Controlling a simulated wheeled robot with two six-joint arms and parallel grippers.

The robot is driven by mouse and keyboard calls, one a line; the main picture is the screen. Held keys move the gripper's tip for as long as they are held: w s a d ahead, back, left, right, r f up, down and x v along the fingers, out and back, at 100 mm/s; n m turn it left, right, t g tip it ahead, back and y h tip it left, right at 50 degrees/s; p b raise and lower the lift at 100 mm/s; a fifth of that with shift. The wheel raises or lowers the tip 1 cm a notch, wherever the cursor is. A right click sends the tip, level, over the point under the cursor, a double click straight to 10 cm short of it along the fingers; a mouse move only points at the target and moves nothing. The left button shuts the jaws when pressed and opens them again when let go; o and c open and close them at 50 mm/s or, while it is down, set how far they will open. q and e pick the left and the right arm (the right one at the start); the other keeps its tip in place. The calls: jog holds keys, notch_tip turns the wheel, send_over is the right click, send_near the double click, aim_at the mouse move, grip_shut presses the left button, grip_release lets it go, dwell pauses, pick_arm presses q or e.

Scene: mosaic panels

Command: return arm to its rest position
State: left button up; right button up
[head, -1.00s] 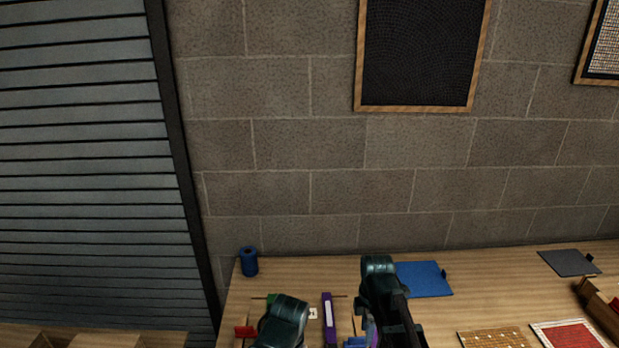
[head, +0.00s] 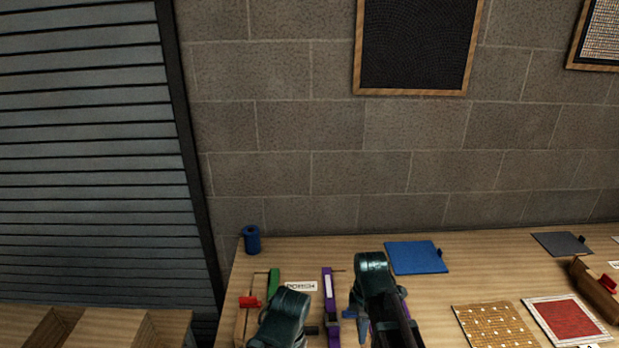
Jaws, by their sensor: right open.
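My right arm (head: 374,285) reaches in from the bottom, right of centre, over the wooden table. Part of my right gripper (head: 362,328) shows beside it, open, with nothing seen in it. Its fingertips are partly hidden by the arm. My left arm (head: 284,318) comes in at the bottom, left of the right arm. Its gripper jaws cannot be made out. A purple bar (head: 329,305) lies on the table between the two arms.
The table (head: 480,260) holds a blue cylinder (head: 252,240), a blue mat (head: 417,257), a grey mat (head: 562,244), a tan dotted panel (head: 494,326) and a red panel (head: 567,320). A green bar (head: 273,283) and a red piece (head: 249,302) lie at the left.

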jog(key=s+a+f+m+b, duration=0.4)
jog(key=s+f+m+b, duration=0.1)
jog(key=f+b, duration=0.3)
jog(key=s+a+f+m+h+b, duration=0.1)
jog(key=s+a+f+m+b, duration=0.2)
jog(key=s+f+m+b, duration=0.3)
notch_tip(320, 180, down, 2)
jog(key=shift+s+a+f+m+b, duration=0.15)
jog(key=shift+a+f+m+b, duration=0.15)
jog(key=shift+m+b, duration=0.75)
